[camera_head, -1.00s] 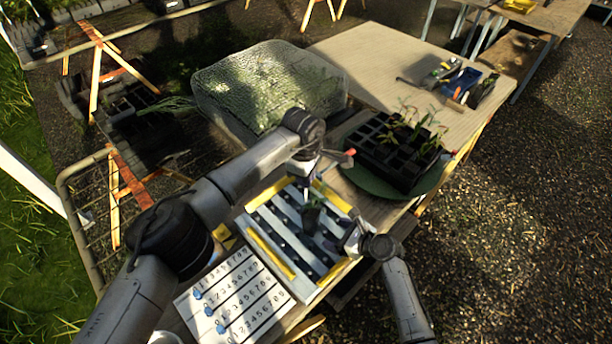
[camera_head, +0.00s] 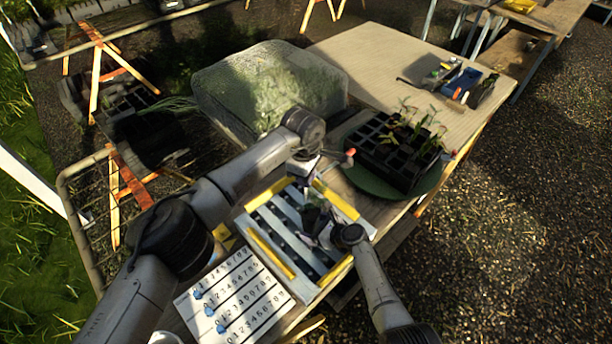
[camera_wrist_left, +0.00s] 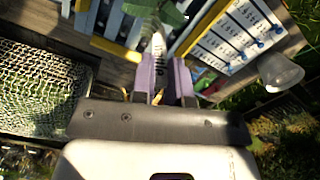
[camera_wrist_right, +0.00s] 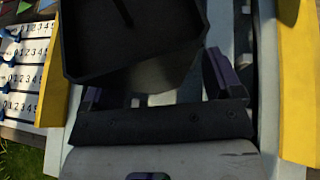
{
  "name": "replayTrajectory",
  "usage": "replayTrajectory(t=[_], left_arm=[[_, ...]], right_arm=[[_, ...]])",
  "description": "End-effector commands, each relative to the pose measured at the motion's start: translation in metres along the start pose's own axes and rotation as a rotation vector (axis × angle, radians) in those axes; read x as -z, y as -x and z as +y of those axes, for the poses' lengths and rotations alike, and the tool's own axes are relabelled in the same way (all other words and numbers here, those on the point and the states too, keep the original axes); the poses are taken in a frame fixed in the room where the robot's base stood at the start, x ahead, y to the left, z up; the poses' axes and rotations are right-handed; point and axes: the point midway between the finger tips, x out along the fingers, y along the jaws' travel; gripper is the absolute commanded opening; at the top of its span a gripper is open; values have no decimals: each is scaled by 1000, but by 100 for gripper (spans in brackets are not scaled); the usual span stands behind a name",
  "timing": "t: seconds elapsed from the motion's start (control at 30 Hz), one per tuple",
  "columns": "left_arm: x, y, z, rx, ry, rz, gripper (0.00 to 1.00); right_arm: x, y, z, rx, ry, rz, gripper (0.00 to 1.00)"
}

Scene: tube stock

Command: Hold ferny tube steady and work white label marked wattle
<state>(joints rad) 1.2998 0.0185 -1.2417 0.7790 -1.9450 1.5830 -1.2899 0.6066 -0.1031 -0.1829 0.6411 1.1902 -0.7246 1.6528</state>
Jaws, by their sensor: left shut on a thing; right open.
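A dark ferny tube (camera_head: 314,217) stands over the slatted rack, with green leaves (camera_wrist_left: 140,8) at its top in the left wrist view. A white label (camera_wrist_left: 157,46) with dark lettering sits between the purple fingers of my left gripper (camera_wrist_left: 163,72), which is shut on it. I cannot read the word. My left gripper (camera_head: 308,187) is above and beside the tube in the head view. My right gripper (camera_head: 328,236) is open at the tube's right side. In the right wrist view the black tube (camera_wrist_right: 135,45) lies between the parted fingers, partly hiding them.
The blue-grey rack (camera_head: 288,268) has yellow strips (camera_head: 270,255). A white number board (camera_head: 240,300) with blue pegs lies at front left. A black seedling tray (camera_head: 395,160) rests on a green disc at right. A mesh-textured block (camera_head: 265,85) stands behind.

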Motion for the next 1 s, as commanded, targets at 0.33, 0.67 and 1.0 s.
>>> replayTrajectory(t=[0.33,0.67,1.0], left_arm=[[0,0,0,0,0,0,0],[0,0,0,0,0,0,0],[0,0,0,0,0,0,0]], right_arm=[[0,-5,1,0,-1,0,85],[0,-4,1,-1,-1,0,70],[0,-4,1,-1,-1,0,38]])
